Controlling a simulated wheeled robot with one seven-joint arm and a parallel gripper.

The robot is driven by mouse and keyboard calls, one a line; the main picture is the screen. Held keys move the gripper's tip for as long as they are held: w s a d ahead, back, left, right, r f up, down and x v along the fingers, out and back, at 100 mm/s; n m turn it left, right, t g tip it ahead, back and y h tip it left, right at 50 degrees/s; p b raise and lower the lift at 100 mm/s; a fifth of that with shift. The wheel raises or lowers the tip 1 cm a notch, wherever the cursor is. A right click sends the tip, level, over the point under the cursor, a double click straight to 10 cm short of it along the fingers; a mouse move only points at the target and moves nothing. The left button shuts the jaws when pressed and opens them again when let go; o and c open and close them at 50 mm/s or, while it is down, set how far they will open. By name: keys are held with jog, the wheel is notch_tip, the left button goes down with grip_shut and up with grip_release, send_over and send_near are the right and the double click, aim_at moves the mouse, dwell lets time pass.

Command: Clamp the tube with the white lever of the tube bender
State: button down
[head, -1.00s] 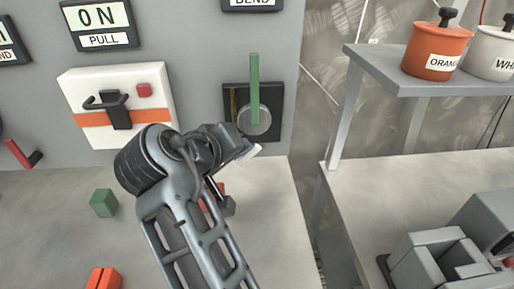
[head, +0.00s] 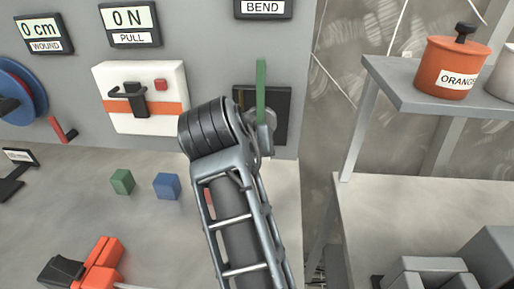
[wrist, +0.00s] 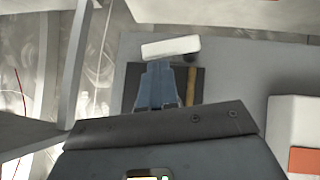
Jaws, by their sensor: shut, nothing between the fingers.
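The tube bender's dark plate (head: 281,103) is on the grey wall under the BEND sign, with an upright green lever (head: 261,88) in front of it. The plate also shows in the wrist view (wrist: 131,84). There, the white lever (wrist: 170,47) lies nearly level along the plate's edge, and a brass-coloured tube (wrist: 195,88) runs straight beside my fingers. My gripper (wrist: 157,66) is shut and empty, over the plate, its tips just short of the white lever in the picture; contact cannot be told. In the head view my arm hides the gripper and the white lever.
A white box (head: 145,98) with an orange stripe and black handle is left of the bender. A grey shelf (head: 440,97) with an orange pot (head: 452,70) stands to the right.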

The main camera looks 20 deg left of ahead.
jog(key=shift+r+p, duration=0.45)
jog(key=shift+r, duration=0.15)
jog(key=b+v, duration=0.1)
jog(key=v, duration=0.6)
jog(key=shift+s+r, duration=0.25)
jog(key=shift+s, duration=0.05)
